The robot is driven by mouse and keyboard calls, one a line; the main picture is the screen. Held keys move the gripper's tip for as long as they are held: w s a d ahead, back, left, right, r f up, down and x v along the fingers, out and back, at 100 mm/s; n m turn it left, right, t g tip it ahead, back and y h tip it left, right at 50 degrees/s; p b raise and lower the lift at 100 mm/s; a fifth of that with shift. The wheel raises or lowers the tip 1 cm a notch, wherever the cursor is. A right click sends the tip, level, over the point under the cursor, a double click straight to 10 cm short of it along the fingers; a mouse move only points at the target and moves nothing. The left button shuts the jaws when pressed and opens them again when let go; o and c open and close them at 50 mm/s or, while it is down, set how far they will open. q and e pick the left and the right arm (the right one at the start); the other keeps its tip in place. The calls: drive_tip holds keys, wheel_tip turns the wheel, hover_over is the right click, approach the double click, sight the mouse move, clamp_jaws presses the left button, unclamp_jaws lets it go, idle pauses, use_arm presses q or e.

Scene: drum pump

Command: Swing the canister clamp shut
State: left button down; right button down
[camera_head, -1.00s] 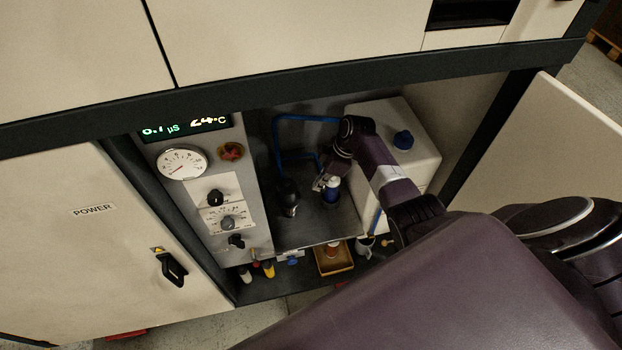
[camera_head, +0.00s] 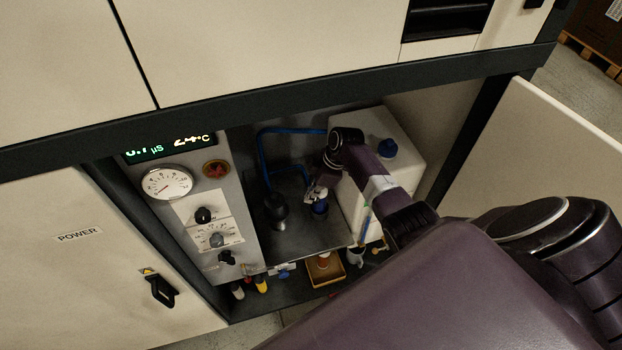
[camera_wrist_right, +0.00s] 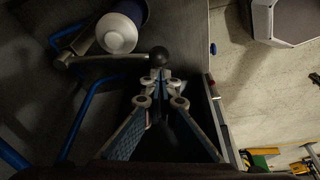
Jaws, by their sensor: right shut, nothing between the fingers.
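The canister (camera_head: 319,209), blue in the head view, stands on the grey shelf inside the open cabinet, partly covered by my right gripper. In the right wrist view a canister with a white end (camera_wrist_right: 117,33) lies at upper left. A metal clamp arm (camera_wrist_right: 95,59) runs beside it and ends in a dark ball knob (camera_wrist_right: 159,56). My right gripper (camera_head: 314,194) is shut and empty. Its fingertips (camera_wrist_right: 160,78) are close below the knob in the wrist view; I cannot tell whether they touch it. My left gripper is out of view.
A black round-bodied object (camera_head: 277,211) stands left of the canister. A blue pipe (camera_head: 263,165) bends behind it. A white tank with a blue cap (camera_head: 386,148) is at right. A control panel (camera_head: 205,215) borders the left.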

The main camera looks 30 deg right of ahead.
wheel_tip(320, 180, up, 10)
idle(0.6)
idle(0.4)
